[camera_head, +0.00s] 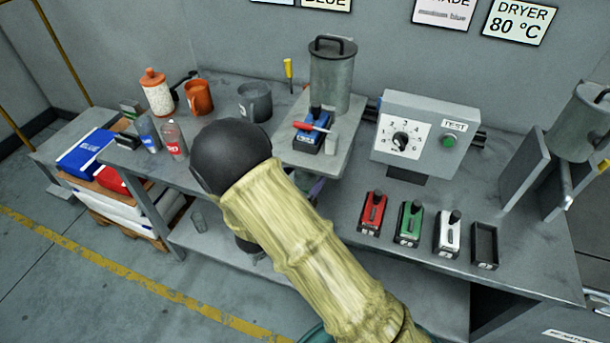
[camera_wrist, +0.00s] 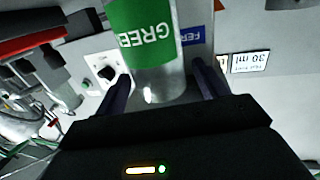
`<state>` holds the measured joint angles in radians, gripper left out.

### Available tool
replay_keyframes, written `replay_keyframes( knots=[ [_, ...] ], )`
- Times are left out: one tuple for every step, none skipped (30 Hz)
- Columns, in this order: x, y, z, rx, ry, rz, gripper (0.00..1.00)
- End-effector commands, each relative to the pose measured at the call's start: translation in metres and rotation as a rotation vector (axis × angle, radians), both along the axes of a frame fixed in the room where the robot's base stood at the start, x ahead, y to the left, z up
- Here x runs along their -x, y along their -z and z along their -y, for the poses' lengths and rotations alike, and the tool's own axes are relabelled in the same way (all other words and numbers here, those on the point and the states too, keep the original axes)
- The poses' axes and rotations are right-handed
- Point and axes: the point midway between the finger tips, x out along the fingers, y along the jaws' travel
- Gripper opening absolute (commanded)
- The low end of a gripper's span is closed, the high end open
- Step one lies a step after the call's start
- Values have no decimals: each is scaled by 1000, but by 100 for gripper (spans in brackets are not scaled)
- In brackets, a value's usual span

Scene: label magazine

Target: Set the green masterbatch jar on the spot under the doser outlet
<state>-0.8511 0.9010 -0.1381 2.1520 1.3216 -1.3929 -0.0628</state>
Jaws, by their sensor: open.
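The jar with a green label reading "GREE…" (camera_wrist: 150,35) stands out in the wrist view, between the two dark fingers of my gripper (camera_wrist: 160,75). Its clear lower end shows between the fingers, with a narrow gap visible on the right side. My gripper is open. In the head view my arm hides the jar and most of the gripper; a small purple piece shows beside the arm. The doser has a grey metal hopper (camera_head: 331,80) above a blue block (camera_head: 308,143) with a red handle. Its outlet and the spot under it are hidden by my arm.
A dial box (camera_head: 425,135) with a green test button is right of the doser. Red (camera_head: 372,212), green (camera_head: 410,222) and white (camera_head: 447,232) slide blocks and a black holder (camera_head: 485,245) line the bench front. Jars and mugs stand at left.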

Motion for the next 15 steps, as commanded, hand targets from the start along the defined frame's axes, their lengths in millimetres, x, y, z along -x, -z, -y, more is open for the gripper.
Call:
replay_keyframes(
  knots=[
    [7, 1, -6, -1, -4, -2, 72],
    [12, 1, -8, -1, -4, -2, 72],
    [17, 0, -12, -1, -5, -1, 72],
    [23, 0, -15, -1, -4, -1, 72],
    [28, 0, -18, -1, -5, -1, 72],
    [35, 0, -22, 0, -5, -2, 72],
    [40, -1, -26, 0, -6, -2, 72],
    [45, -1, -28, -1, -4, -1, 72],
    [52, -2, -33, -1, -5, -1, 72],
    [57, -2, -36, -1, -5, -1, 72],
    [62, -2, -39, -1, -5, -2, 72],
    [69, -2, -42, -1, -4, -1, 72],
    [73, -3, -45, 1, -5, 0, 72],
    [77, -3, -47, 0, -4, -1, 72],
    [82, -3, -50, 0, -3, -1, 72]
  ],
)
